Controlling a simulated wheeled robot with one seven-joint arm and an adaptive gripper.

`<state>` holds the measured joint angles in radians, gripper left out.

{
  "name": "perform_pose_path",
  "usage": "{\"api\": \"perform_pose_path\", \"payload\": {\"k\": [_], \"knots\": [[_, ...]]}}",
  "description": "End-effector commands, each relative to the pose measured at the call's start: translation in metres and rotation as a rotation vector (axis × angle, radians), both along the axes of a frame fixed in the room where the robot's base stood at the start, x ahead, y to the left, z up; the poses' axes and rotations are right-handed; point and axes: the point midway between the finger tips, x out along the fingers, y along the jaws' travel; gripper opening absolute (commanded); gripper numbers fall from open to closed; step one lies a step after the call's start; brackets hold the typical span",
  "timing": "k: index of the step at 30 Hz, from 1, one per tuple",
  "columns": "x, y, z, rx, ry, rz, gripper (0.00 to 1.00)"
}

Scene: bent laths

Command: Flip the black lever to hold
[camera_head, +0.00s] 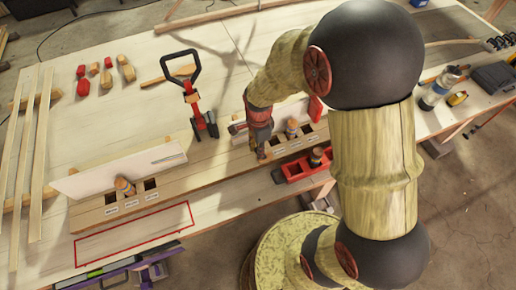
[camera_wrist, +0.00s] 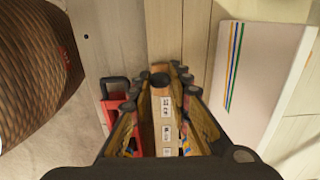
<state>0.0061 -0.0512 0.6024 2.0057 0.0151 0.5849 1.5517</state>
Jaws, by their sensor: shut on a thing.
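The label text is too small to read, so I cannot tell the lever's position.
A black-handled red tool (camera_head: 191,97) stands behind the rail. A pale panel (camera_head: 88,178) leans at the left, and a striped panel (camera_wrist: 262,80) is close on the wrist view's right. Long laths (camera_head: 40,150) lie far left.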

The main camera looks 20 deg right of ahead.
Motion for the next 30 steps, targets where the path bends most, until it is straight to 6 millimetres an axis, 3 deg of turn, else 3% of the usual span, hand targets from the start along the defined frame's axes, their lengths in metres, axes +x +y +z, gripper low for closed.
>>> {"api": "perform_pose_path", "payload": {"k": [11, 30], "knots": [[0.0, -0.013, 0.004, 0.143, -0.001, -0.009, 0.0], [0.001, -0.054, -0.001, 0.663, -0.002, -0.007, 0.0]]}}
